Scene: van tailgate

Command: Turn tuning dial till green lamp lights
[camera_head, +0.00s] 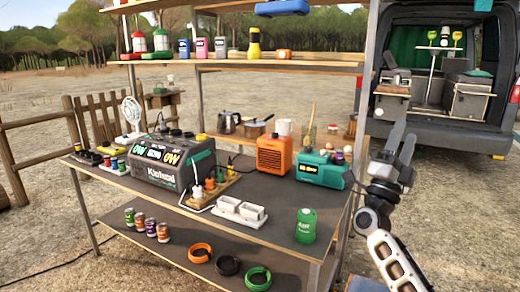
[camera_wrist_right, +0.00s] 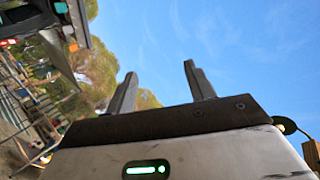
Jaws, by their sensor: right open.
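My right gripper (camera_head: 396,104) is raised at the right of the head view, in front of the open van and clear of the workbench. No tuning dial or green lamp can be made out for sure. Candidate housings on the bench are a grey power unit (camera_head: 172,162) with green and yellow readouts, an orange box (camera_head: 274,154) with a grille, and a teal device (camera_head: 320,170) with a small yellow display. My left gripper is out of view.
A shelf (camera_head: 240,64) with bottles spans above. The van (camera_head: 440,124) stands behind right.

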